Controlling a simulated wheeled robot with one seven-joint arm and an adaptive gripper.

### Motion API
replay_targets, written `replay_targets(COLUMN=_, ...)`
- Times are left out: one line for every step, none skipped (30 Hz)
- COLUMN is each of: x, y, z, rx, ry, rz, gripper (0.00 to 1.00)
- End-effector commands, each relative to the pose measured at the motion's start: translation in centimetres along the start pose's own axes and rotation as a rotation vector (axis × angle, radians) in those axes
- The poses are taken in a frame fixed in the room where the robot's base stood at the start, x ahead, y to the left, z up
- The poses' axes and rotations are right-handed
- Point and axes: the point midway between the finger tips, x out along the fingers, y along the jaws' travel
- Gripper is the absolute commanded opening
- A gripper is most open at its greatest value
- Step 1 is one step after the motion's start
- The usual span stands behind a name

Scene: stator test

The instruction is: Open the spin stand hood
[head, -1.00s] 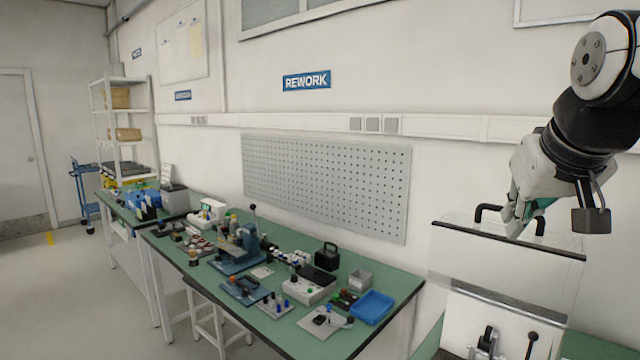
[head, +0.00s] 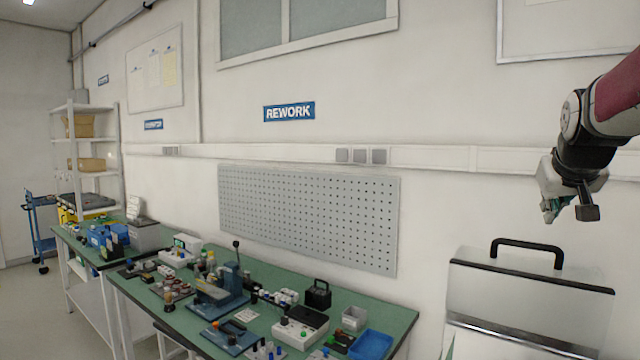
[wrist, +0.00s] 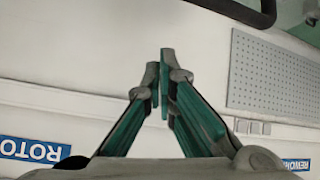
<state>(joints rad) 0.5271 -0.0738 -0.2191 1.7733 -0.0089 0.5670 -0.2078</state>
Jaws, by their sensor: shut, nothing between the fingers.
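The spin stand hood (head: 530,292), a pale panel with a dark strip across it, stands at the lower right of the head view. It looks raised, with its black arched handle (head: 527,242) at the top; its lower part is cut off by the frame. My gripper (head: 552,214) is above and slightly right of the handle, apart from it. In the wrist view my gripper (wrist: 158,65) has its green fingers shut with nothing between them. A dark curved bar (wrist: 245,12) crosses the top edge there; I cannot tell for certain whether it is the handle.
A green bench (head: 385,312) with several tools, a blue tray (head: 371,345) and small parts stands left of the hood. A perforated board (head: 310,215) hangs on the wall behind. The air around my gripper looks clear.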

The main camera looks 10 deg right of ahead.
Motion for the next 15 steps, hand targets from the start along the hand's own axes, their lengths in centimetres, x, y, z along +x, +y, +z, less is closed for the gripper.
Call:
replay_targets(x=0.9, y=0.1, z=0.1, rx=0.0, ry=-0.004, rz=0.001, gripper=0.0)
replay_targets(x=1.4, y=0.1, z=0.1, rx=0.0, ry=-0.004, rz=0.001, gripper=0.0)
replay_targets(x=2.0, y=0.1, z=0.1, rx=0.0, ry=-0.004, rz=0.001, gripper=0.0)
replay_targets(x=2.5, y=0.1, z=0.1, rx=0.0, ry=-0.004, rz=0.001, gripper=0.0)
replay_targets(x=2.3, y=0.1, z=0.3, rx=0.001, ry=-0.002, rz=0.001, gripper=0.0)
replay_targets(x=1.9, y=0.1, z=0.9, rx=0.001, ry=0.0, rz=0.001, gripper=0.0)
replay_targets(x=1.8, y=0.1, z=1.3, rx=0.001, ry=-0.001, rz=0.0, gripper=0.0)
replay_targets(x=1.6, y=0.1, z=1.6, rx=0.001, ry=0.0, rz=0.0, gripper=0.0)
replay_targets(x=1.5, y=0.1, z=2.1, rx=0.0, ry=0.0, rz=0.0, gripper=0.0)
replay_targets(x=1.4, y=0.1, z=2.3, rx=0.0, ry=0.0, rz=0.0, gripper=0.0)
replay_targets(x=1.3, y=0.1, z=2.6, rx=0.0, ry=0.0, rz=0.0, gripper=0.0)
replay_targets(x=1.2, y=0.1, z=3.0, rx=0.0, ry=-0.001, rz=0.0, gripper=0.0)
replay_targets(x=1.1, y=0.0, z=3.1, rx=0.0, ry=0.0, rz=0.0, gripper=0.0)
replay_targets(x=1.1, y=0.0, z=3.3, rx=0.0, ry=0.0, rz=0.0, gripper=0.0)
replay_targets(x=1.0, y=0.0, z=3.5, rx=0.0, ry=0.001, rz=0.0, gripper=0.0)
